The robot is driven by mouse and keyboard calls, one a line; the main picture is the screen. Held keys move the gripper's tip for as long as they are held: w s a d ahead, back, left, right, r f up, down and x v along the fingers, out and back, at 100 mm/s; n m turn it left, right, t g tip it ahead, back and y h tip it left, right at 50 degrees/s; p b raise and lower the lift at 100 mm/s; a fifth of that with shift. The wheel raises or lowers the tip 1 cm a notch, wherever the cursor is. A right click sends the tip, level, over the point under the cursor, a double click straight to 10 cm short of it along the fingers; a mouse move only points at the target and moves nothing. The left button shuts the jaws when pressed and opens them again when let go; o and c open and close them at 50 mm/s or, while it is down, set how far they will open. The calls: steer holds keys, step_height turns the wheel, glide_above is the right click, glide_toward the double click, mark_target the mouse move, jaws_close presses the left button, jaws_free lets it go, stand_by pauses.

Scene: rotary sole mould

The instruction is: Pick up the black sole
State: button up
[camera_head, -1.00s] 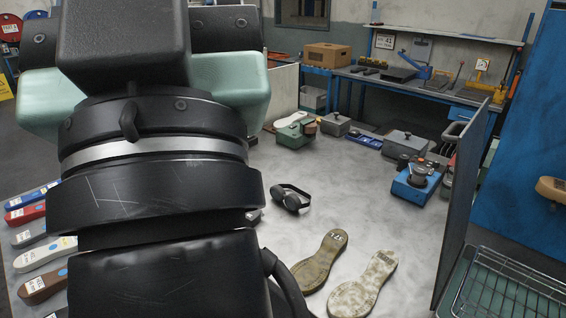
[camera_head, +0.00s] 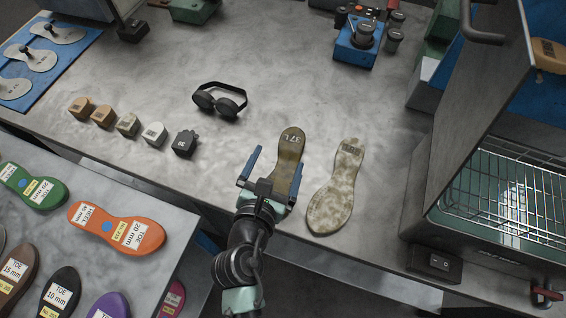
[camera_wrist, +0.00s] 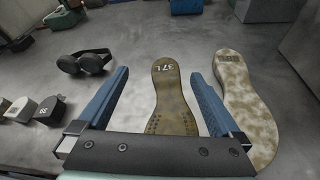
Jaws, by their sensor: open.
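A black sole (camera_head: 60,291) labelled "TOE 10 mm" lies on the near left table, at the lower edge of the head view. The wrist view does not show it. My gripper (camera_head: 281,165) is open and empty over the grey bench. A dark olive-brown sole (camera_head: 288,155) marked "37 L" lies between its spread blue fingers, and it fills the middle of the wrist view (camera_wrist: 170,98). I cannot tell the height of the fingers above it. A mottled cream sole (camera_head: 335,190) lies just right of the fingers, apart from the olive one.
Black ear muffs (camera_head: 220,99) and a row of small blocks (camera_head: 128,124) lie left of my gripper. A wire-rack machine (camera_head: 500,200) stands right. A blue device (camera_head: 358,45) stands at the back. Orange (camera_head: 118,228) and green soles (camera_head: 32,186) lie on the left table.

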steer(key=s+f+n, duration=0.2)
steer(key=f, duration=0.1)
steer(key=shift+d, duration=0.1)
glide_toward(291, 146)
steer(key=w, duration=0.3)
steer(key=shift+w+d+f+g, duration=0.1)
steer(key=shift+d+f+g, duration=0.2)
steer(key=shift+d, duration=0.1)
steer(key=shift+b+x, duration=0.65)
steer(key=shift+x, duration=2.35)
steer(key=shift+a+f, duration=0.15)
steer(key=c, duration=1.4)
